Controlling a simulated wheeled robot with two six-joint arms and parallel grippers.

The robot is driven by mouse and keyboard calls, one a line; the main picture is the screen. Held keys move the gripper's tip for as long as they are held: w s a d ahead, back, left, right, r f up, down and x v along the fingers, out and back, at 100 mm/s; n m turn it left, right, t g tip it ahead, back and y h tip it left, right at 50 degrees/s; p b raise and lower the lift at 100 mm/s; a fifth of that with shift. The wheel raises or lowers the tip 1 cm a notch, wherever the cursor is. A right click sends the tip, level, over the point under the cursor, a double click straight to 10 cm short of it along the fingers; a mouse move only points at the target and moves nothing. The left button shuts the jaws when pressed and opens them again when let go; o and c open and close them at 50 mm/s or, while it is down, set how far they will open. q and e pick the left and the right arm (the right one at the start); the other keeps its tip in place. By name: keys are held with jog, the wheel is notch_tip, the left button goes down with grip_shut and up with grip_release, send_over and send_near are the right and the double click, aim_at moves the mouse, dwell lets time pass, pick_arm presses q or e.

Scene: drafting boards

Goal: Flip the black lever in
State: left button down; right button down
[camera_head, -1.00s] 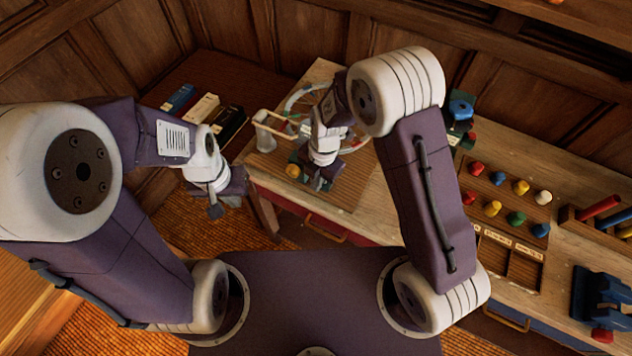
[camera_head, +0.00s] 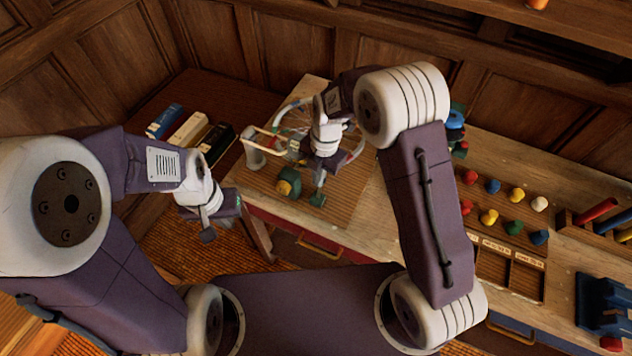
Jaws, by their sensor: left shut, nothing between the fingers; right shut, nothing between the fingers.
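A black bar-shaped piece, apparently the black lever (camera_head: 216,138), lies on the dark table at the left. It is at the right end of a row with a blue piece (camera_head: 165,121) and a white piece (camera_head: 189,129). My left gripper (camera_head: 208,232) is shut and empty, nearer to me than the row, by the front of the dark table and apart from the lever. My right gripper (camera_head: 318,198) is shut and empty over the wooden board on the workbench, well right of the lever. A small green and yellow object (camera_head: 289,182) is close to its left.
The board (camera_head: 352,203) also holds a wire-like frame and a white post (camera_head: 255,155) with a wooden bar. Right of my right arm are several coloured knobs (camera_head: 517,195), an open compartment tray (camera_head: 525,282) and a blue device (camera_head: 603,305). Panelled walls close off the back.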

jog(key=shift+w, duration=0.25)
